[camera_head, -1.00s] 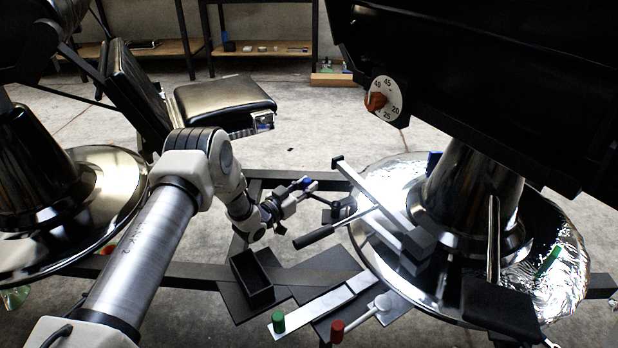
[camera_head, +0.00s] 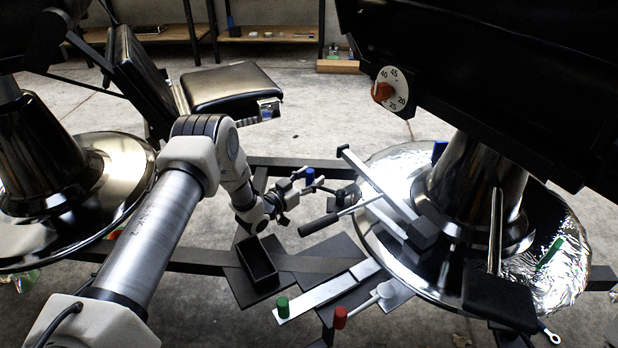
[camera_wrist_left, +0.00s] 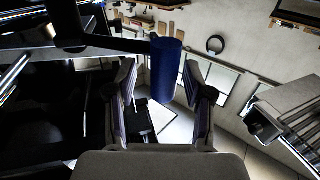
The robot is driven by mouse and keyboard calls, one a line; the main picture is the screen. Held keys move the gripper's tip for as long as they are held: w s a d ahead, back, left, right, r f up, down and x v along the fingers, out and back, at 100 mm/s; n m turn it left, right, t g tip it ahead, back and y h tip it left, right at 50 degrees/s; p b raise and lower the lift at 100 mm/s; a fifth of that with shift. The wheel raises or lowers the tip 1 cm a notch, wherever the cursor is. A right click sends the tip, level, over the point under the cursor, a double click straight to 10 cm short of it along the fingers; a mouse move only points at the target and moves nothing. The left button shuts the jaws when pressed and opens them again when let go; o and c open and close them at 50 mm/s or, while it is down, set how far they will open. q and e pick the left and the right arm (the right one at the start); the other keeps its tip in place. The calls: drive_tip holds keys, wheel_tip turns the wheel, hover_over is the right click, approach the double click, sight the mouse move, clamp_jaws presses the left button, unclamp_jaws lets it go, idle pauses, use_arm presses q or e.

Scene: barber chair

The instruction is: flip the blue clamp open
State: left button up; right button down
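The blue clamp handle (camera_head: 310,176) is a small blue cylinder beside the metal bars at the left of the right chair base. In the left wrist view the blue handle (camera_wrist_left: 166,66) stands upright between my left gripper's fingers (camera_wrist_left: 163,92). My left gripper (camera_head: 311,180) is open around it, with a clear gap on the left side and a smaller one on the right. Whether a finger touches it cannot be told. The rest of the clamp is mostly hidden by the gripper. My right gripper is not in view.
A black-gripped lever (camera_head: 318,226) lies just below the gripper. A black open box (camera_head: 259,264), a green knob (camera_head: 282,307) and a red knob (camera_head: 340,317) are nearer. The dark chair body with a dial (camera_head: 391,91) overhangs at right; a black padded seat (camera_head: 230,87) stands behind.

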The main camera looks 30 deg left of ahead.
use_arm(q)
drive_tip(key=shift+r, duration=0.1)
wheel_tip(320, 180, up, 10)
drive_tip(key=shift+f, duration=0.1)
idle(0.4)
